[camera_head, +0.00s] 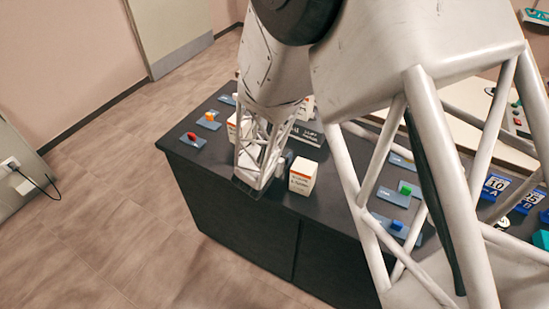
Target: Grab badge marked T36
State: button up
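Several small blue-grey cards lie on the dark counter, and any of them could be a badge; their print is too small to read, so I cannot tell which is marked T36. At the left end, one card (187,144) has a red piece on it and another (206,125) has an orange piece. At the right, one card (392,197) lies near a green piece, and another (380,219) lies beside a blue piece. My gripper (250,188) is at the counter's front edge, left of a white box. Its fingers are not clear, and my arm hides part of the counter.
The white box (302,180) with an orange band stands near the front edge of the counter (205,160). A dark sign (308,135) stands behind it. Larger blue cards marked 10 A (494,187) and 15 B (531,200) are at the right. The floor left of the counter is clear.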

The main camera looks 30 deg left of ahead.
dwell(0.3)
jog(key=c, duration=1)
jog(key=shift+r, duration=0.1)
notch_tip(320, 180, up, 10)
dwell(0.4)
dwell(0.5)
